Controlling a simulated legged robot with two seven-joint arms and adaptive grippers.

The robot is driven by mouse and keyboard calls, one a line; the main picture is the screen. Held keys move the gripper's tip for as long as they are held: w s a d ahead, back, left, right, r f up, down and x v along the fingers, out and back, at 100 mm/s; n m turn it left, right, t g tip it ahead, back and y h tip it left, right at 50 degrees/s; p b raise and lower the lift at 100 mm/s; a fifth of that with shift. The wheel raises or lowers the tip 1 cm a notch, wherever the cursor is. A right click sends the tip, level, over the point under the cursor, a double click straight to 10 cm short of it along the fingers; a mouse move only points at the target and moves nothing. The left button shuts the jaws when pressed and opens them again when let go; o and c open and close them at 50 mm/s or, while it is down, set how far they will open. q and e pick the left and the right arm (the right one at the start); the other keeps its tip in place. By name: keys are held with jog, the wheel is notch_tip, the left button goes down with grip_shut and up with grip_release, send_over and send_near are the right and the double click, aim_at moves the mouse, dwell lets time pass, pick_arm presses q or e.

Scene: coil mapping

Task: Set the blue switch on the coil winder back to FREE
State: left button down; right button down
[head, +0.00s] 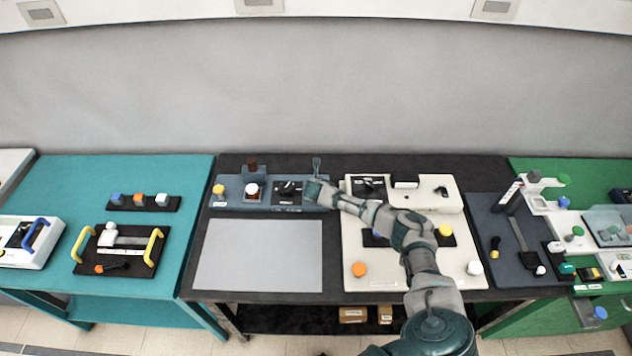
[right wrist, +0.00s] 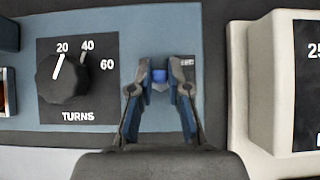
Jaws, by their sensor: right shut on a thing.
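The coil winder (head: 236,188) is a blue-grey box at the back left of the dark middle table. Its face also shows in the right wrist view (right wrist: 110,20). The small blue switch (right wrist: 160,76) sits at the right of that face, beside a small label too blurred to read. My right gripper (right wrist: 160,86) has its fingers on either side of the switch and is shut on it. In the head view the right gripper (head: 316,191) is at the winder's right end and hides the switch. My left gripper is not in view.
A black TURNS dial (right wrist: 62,77) is left of the gripper, pointing near 20. A cream device (right wrist: 265,90) stands close on the right. A pale grey mat (head: 258,255) lies clear in front of the winder. A teal table (head: 60,185) is at left.

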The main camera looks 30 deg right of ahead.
jog(key=shift+s+a+f+t+h, duration=0.1)
jog(key=shift+s+a+t+h, duration=0.2)
jog(key=shift+t, duration=0.1)
jog(key=shift+s+a+f+t+h, duration=0.1)
jog(key=shift+s+f+t+h, duration=0.25)
jog(key=shift+t, duration=0.35)
jog(key=shift+s+a+f+t+h, duration=0.1)
jog(key=shift+s+a+t+h, duration=0.1)
jog(key=shift+t+h, duration=0.3)
pick_arm(q)
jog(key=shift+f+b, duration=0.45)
jog(key=shift+b, duration=0.35)
pick_arm(e)
jog(key=shift+s+a+f+t+h, duration=0.2)
jog(key=shift+t+h, duration=0.25)
jog(key=shift+t, duration=0.55)
